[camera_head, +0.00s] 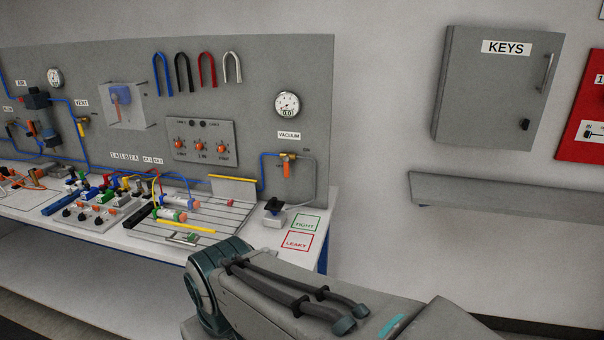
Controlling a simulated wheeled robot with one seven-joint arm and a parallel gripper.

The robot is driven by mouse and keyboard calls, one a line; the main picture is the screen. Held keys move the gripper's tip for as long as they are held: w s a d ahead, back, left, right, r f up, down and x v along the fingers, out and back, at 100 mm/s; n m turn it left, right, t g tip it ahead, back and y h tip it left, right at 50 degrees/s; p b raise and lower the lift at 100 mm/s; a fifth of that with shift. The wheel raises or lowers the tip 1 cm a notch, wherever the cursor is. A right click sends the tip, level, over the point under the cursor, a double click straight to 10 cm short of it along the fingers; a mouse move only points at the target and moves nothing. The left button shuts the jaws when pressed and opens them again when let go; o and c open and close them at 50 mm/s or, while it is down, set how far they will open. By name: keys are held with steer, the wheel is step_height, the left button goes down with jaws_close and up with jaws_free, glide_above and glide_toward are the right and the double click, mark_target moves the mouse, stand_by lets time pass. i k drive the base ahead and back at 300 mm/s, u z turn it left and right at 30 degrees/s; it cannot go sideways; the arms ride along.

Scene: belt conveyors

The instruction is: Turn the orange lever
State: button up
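An orange lever (286,163) hangs down from a brass valve under the VACUUM label, at the right end of the grey panel. The view does not tell which one the task names. My grey arm crosses the bottom of the view in front of the bench, and my gripper is not in view.
The bench (270,238) holds tubes, coloured fittings and a striped tray (233,213). A gauge (287,105) sits above the VACUUM valve. A KEYS cabinet (490,90) and a grey shelf (490,195) are on the wall at right. The wall between panel and cabinet is bare.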

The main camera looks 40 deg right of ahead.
mark_target(286, 157)
steer(key=z, duration=1.1)
steer(key=i, duration=1)
